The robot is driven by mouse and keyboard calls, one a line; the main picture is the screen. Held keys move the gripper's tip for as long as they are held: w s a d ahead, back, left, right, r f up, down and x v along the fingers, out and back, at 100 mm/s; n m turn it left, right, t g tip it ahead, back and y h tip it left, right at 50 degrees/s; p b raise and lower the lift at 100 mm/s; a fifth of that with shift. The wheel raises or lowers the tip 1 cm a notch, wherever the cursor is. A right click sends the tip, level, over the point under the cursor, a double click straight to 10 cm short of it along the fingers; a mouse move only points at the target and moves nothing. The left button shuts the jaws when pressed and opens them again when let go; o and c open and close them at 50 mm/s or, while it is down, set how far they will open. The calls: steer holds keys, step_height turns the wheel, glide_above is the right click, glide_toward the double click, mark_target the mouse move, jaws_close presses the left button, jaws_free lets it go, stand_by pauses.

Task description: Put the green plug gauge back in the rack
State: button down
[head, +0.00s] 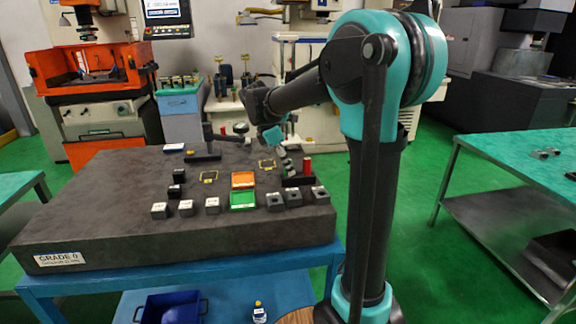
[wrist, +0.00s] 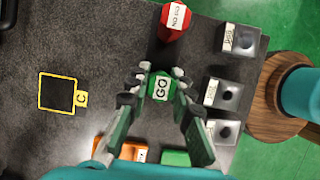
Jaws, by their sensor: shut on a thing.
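The green plug gauge (wrist: 160,88), its top marked GO, is between the fingers of my gripper (wrist: 160,73) in the wrist view. The fingers are shut on it from both sides. In the head view my gripper (head: 287,163) is low over the dark plate, just left of the red gauge (head: 307,166). The red gauge, marked NO GO, also shows in the wrist view (wrist: 174,20). It stands at the black rack (head: 298,182). The green gauge's lower end is hidden, so I cannot tell whether it touches the rack.
Grey blocks with holes (head: 294,198) stand close in front of the rack. Orange (head: 243,180) and green (head: 243,199) trays lie to the left. A yellow square marked C (wrist: 58,93) is on the plate. A black stand (head: 205,145) is at the back.

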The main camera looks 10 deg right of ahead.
steer(key=c, duration=1.3)
jaws_free()
steer(key=shift+o, duration=0.2)
steer(key=shift+r, duration=0.1)
steer(key=v, duration=1.1)
steer(key=shift+a+r, duration=0.25)
steer(key=shift+r, duration=0.1)
